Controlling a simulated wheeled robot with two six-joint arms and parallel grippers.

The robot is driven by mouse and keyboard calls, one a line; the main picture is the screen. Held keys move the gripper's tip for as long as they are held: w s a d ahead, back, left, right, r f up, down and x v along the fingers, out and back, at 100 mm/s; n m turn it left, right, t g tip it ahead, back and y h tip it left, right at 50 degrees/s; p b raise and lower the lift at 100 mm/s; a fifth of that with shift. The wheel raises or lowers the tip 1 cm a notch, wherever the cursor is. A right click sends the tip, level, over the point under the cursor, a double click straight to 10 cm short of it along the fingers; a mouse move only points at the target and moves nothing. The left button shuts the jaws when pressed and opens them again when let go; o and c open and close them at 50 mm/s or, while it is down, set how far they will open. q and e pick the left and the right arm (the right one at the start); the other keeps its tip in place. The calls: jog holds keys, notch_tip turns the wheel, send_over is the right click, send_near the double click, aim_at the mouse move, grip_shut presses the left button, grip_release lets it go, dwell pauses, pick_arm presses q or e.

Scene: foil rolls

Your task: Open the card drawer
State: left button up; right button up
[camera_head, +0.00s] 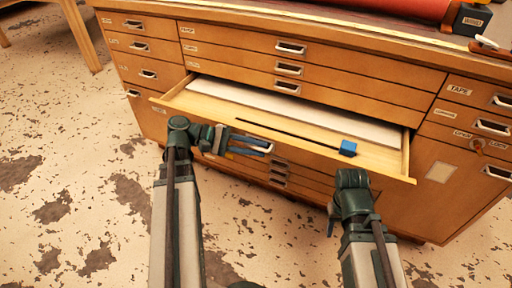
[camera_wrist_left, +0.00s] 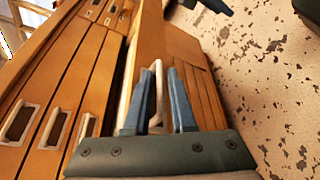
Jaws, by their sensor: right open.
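A wide wooden drawer (camera_head: 384,158) in the middle of the cabinet stands pulled out. White sheet or card (camera_head: 300,108) lies inside it. My left gripper (camera_head: 268,147) is at the drawer's front. In the left wrist view, its two blue fingers (camera_wrist_left: 160,72) are on either side of a pale handle bar (camera_wrist_left: 158,95); whether they clamp it is unclear. The drawer's label is unreadable.
The wooden cabinet (camera_head: 230,50) has several other shut drawers above, below and at both sides. A drawer labelled TAPE (camera_head: 465,92) is at the right. A red roll (camera_head: 400,8) lies on the top. Flaking pale floor (camera_head: 70,150) is clear at the left.

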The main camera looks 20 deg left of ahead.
pick_arm(q)
jog(key=p+v, duration=0.1)
jog(key=v, duration=0.6)
jog(key=shift+p, duration=0.3)
jog(key=shift+a, duration=0.25)
jog(key=shift+s+f, duration=0.1)
